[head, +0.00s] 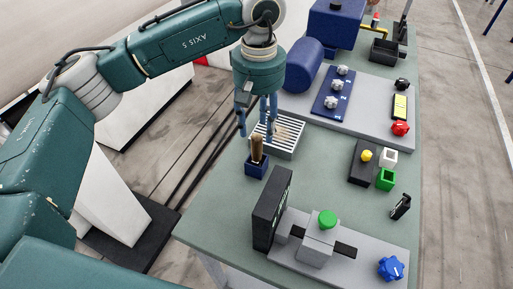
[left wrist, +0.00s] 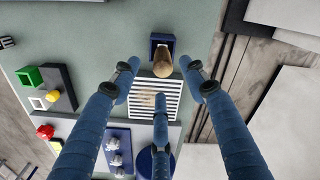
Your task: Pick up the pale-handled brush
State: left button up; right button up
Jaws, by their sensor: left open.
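The pale-handled brush (head: 257,150) stands upright in a small dark blue holder (head: 256,171) near the table's left edge. In the left wrist view the brush (left wrist: 163,61) shows its tan handle end towards the camera, and the holder (left wrist: 153,40) is partly behind it. My left gripper (head: 256,126) is open and empty, its blue fingers pointing down just above and behind the brush. In the left wrist view two fingertips of the left gripper (left wrist: 161,74) lie either side of the handle, with the third below it. My right gripper is not in view.
A black upright plate (head: 270,208) and a grey fixture with a green knob (head: 327,219) stand in front. A blue cylinder (head: 303,64) is behind. Bare green tabletop (head: 315,177) lies to the right of the holder.

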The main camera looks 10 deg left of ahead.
aim_at(257, 135)
pick_arm(q)
jog(key=shift+f, duration=0.3)
jog(key=shift+f+p, duration=0.35)
jog(key=shift+p, duration=0.1)
jog(key=f+p, duration=0.1)
jog(key=f, duration=0.1)
jog(key=f+p, duration=0.1)
jog(key=shift+a+f, duration=0.2)
jog(key=shift+f, duration=0.6)
jog(key=shift+c, duration=0.2)
grip_shut()
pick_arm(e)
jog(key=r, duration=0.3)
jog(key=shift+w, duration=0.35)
